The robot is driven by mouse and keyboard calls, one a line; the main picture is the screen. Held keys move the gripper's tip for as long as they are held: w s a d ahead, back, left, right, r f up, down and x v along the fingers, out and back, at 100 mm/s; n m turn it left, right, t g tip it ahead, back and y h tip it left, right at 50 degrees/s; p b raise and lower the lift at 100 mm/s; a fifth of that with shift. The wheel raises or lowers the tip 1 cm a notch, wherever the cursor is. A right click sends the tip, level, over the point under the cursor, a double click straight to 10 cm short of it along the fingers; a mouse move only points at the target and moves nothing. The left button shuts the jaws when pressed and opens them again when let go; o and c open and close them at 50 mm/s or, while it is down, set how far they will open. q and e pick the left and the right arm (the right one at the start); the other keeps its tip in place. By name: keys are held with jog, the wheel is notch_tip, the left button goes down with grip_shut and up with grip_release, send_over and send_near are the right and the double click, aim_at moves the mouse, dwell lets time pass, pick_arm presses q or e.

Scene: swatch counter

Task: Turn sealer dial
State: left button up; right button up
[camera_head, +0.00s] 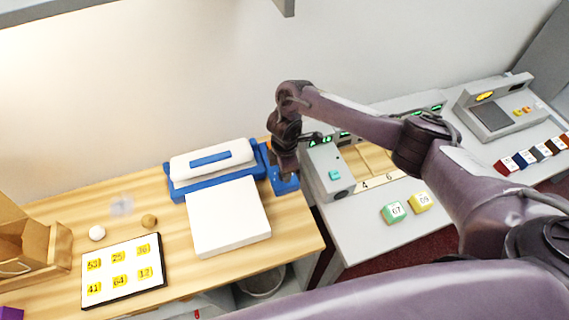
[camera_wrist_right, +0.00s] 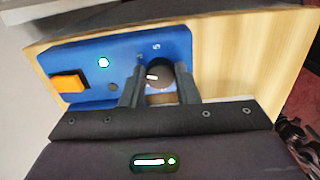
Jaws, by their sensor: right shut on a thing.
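The sealer (camera_head: 212,168) is a blue and white machine on the wooden counter in the head view. Its blue control panel shows in the right wrist view (camera_wrist_right: 118,55), with an orange button and a white light. The dark round dial (camera_wrist_right: 156,76) has a white mark pointing left. My right gripper (camera_wrist_right: 158,88) is shut on the dial, one finger on each side of it. In the head view the right gripper (camera_head: 284,172) is at the sealer's right end and hides the dial. My left gripper is not in view.
A white board (camera_head: 228,238) lies in front of the sealer. A tray with yellow numbered tiles (camera_head: 162,285) lies left of it. A grey device (camera_head: 345,186) stands on the white counter at right, close to my right arm. Green (camera_head: 393,212) and yellow (camera_head: 419,202) blocks lie nearby.

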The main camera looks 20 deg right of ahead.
jog(key=m+p, duration=0.2)
jog(key=shift+r+m, duration=0.25)
jog(key=shift+m, duration=0.15)
jog(key=m+p, duration=0.1)
jog(key=m, duration=0.1)
jog(key=shift+f+m, duration=0.1)
jog(key=shift+m, duration=0.3)
jog(key=m, duration=0.3)
jog(key=shift+f+m+p, duration=0.1)
jog(key=shift+m+p, duration=0.2)
jog(key=shift+p, duration=0.05)
jog(key=m, duration=0.5)
jog(key=shift+a, duration=0.1)
jog(key=o, duration=1)
jog(key=shift+s, duration=0.1)
